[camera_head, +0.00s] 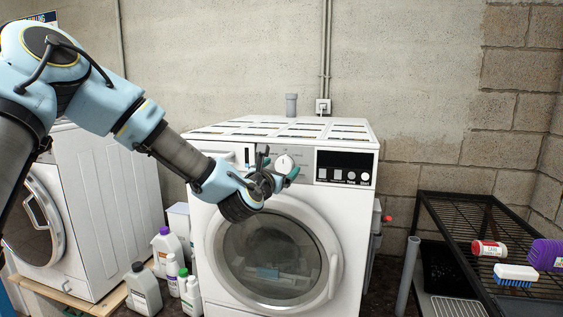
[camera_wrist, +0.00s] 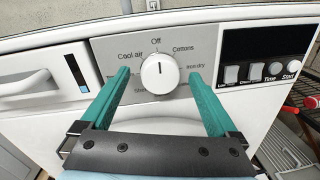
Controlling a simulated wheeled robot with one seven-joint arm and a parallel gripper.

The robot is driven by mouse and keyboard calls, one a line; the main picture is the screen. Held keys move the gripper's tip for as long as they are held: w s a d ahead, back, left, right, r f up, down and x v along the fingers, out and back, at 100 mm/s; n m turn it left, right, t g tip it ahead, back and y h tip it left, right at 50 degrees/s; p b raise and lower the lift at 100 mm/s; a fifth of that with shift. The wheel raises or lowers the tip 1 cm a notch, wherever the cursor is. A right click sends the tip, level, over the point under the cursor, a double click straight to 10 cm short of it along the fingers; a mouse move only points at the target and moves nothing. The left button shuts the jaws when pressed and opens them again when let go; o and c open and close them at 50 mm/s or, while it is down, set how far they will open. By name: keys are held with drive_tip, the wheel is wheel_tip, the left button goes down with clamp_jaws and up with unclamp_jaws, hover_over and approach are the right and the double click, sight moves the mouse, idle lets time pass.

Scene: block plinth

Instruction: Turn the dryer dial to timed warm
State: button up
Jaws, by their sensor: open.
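The dryer (camera_head: 345,206) is a white front-loader with a round glass door. Its dial (camera_head: 285,163) is a white knob on the grey panel; it also shows in the wrist view (camera_wrist: 160,76). The dial's dark mark points up, near Off. I can read Cool air, Off, Cottons and Iron dry around it. Labels lower on the left are partly hidden by a finger, and I cannot read a timed warm label. My gripper (camera_head: 277,175) is open, its teal fingers (camera_wrist: 165,88) on either side of the dial, with gaps between fingers and knob.
The dryer's display and buttons (camera_wrist: 264,71) are right of the dial, and a drawer handle (camera_wrist: 30,84) is at left. Another white machine (camera_head: 105,200) stands at left, with bottles (camera_head: 168,250) between. A black rack (camera_head: 480,220) holds a brush and containers at right.

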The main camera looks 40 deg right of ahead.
drive_tip(key=shift+w+d, duration=0.25)
drive_tip(key=shift+d, duration=0.25)
drive_tip(key=c, duration=1.4)
drive_tip(key=shift+o, duration=0.2)
drive_tip(key=shift+m, duration=0.3)
